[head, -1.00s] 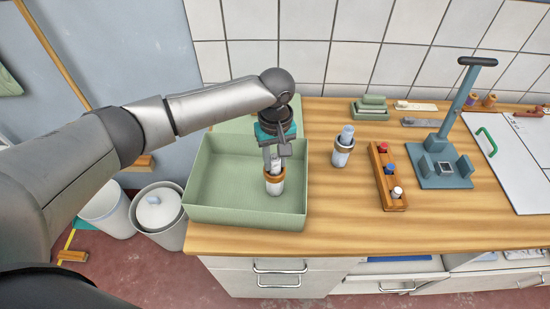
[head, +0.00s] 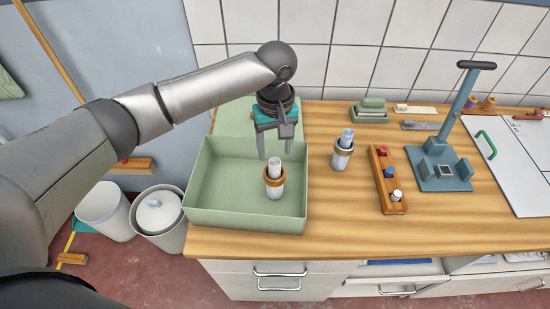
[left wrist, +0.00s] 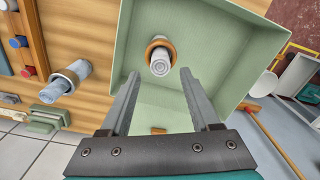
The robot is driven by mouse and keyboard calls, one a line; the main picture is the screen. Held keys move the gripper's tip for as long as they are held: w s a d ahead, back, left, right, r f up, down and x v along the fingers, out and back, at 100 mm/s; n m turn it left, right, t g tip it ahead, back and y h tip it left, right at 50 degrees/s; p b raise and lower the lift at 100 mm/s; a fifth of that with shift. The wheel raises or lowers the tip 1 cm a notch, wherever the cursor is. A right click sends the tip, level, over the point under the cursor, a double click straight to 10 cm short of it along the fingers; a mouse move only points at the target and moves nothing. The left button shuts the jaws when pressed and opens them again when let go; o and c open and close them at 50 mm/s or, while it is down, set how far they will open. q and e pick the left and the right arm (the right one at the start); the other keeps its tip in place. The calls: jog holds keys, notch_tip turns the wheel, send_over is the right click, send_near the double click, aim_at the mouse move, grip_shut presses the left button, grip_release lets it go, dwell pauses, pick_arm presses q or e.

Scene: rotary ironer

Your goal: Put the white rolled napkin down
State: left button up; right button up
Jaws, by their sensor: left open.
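The white rolled napkin (head: 274,183), with a brown ring around it, stands upright in the green tray (head: 230,216), near its right side. In the left wrist view the napkin (left wrist: 160,58) shows end-on beyond the fingers. My left gripper (head: 275,152) is open and empty, above and slightly behind the napkin, apart from it. The open fingers also show in the left wrist view (left wrist: 165,100). My right gripper is not in view.
A wooden rack (head: 387,180) with coloured pegs and a blue-grey press stand (head: 445,170) are to the right. The tray's left part is empty. Two bins (head: 158,215) stand on the floor at left.

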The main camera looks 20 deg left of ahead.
pick_arm(q)
notch_tip(320, 180, up, 6)
jog(key=shift+r, duration=0.25)
